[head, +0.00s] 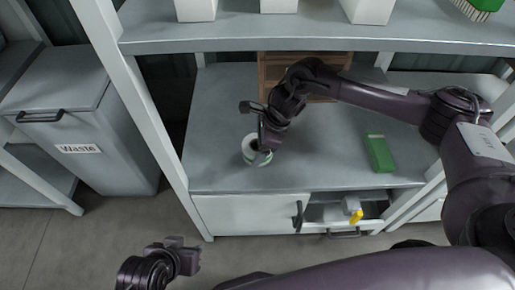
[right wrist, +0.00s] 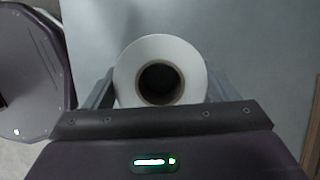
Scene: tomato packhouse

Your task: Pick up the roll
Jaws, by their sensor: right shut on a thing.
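The roll (head: 248,146) is white with a dark hollow core and a green band low on its side. It is over the left part of the grey worktop in the head view. My right gripper (head: 263,143) is shut on it. In the right wrist view the white end of the roll (right wrist: 160,44) faces the camera, with a grey jaw on each side. I cannot tell whether the roll touches the worktop. My left gripper (head: 184,256) is low in the head view, apart from the roll; its jaw opening is unclear.
A green box (head: 379,153) lies on the worktop (head: 325,160) at the right. A brown wooden crate (head: 270,68) stands at the back. Below is an open drawer (head: 328,212) with a yellow object (head: 355,216). A shelf (head: 300,35) hangs above. A waste bin (head: 75,120) stands left.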

